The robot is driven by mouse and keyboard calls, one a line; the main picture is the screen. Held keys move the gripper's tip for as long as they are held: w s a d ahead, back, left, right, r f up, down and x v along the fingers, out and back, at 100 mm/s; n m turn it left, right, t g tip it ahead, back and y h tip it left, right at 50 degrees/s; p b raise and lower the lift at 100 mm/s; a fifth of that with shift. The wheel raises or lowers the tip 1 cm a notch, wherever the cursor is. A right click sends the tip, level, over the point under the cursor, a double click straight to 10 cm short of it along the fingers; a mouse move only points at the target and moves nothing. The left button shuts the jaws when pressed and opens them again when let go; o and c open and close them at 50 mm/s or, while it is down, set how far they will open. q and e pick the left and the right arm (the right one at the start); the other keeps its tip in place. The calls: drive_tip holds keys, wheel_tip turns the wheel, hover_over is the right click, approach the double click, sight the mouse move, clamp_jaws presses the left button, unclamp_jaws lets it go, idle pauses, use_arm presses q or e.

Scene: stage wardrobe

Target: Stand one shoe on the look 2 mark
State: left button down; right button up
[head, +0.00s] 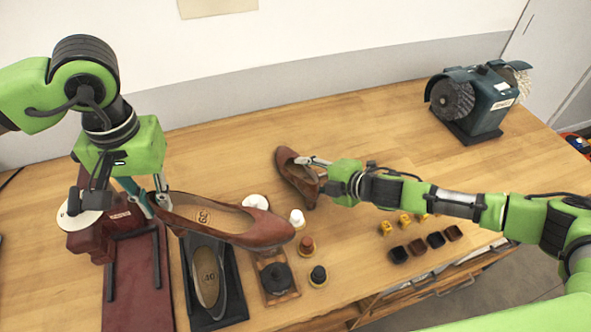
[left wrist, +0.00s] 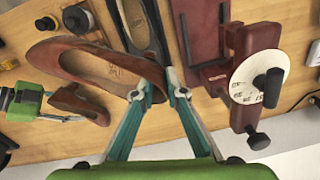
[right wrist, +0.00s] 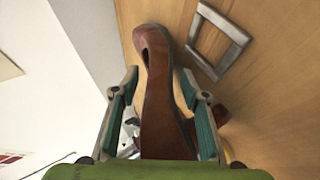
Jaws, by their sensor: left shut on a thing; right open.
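My left gripper (head: 155,202) is shut on the heel end of a brown shoe (head: 225,220), held with its toe to the right above the bench. The shoe and the gripper also show in the left wrist view (left wrist: 85,65). A second brown shoe (head: 294,178) is on the bench near the middle. My right gripper (head: 320,172) is open at this shoe. In the right wrist view, its fingers (right wrist: 157,88) lie either side of the shoe (right wrist: 160,105). I cannot make out a look 2 mark.
A dark shoe (head: 207,275) lies in a black tray. A dark red device (head: 95,235) stands at left. Small jars (head: 307,247) and dark cups (head: 417,247) stand in front, a brush grinder (head: 475,100) at back right. A grey square frame (right wrist: 228,68) lies beside the second shoe.

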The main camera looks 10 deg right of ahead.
drive_tip(key=shift+c, duration=0.4)
drive_tip(key=shift+s, duration=0.1)
clamp_jaws()
drive_tip(key=shift+r, duration=0.1)
